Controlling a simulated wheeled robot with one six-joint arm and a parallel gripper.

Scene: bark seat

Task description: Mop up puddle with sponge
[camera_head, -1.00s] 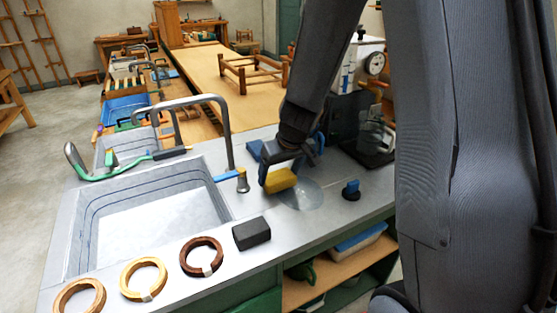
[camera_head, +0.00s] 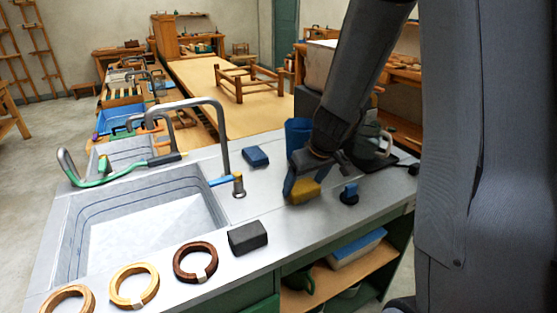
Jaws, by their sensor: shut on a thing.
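My gripper (camera_head: 305,181) is shut on a yellow sponge (camera_head: 304,193). It holds the sponge low over the grey counter (camera_head: 270,200), just left of a small dark stopper with a blue top (camera_head: 349,194). The sponge looks to be at or very near the surface; I cannot tell whether it touches. No puddle shows on the counter now; the sponge and gripper cover part of the spot where it lay.
A sink (camera_head: 150,225) with a tall faucet (camera_head: 224,135) is at left. A dark block (camera_head: 248,238) and several rings, including a dark brown one (camera_head: 197,263), line the front edge. A blue block (camera_head: 255,156) lies behind. A blue container (camera_head: 297,135) stands behind my gripper.

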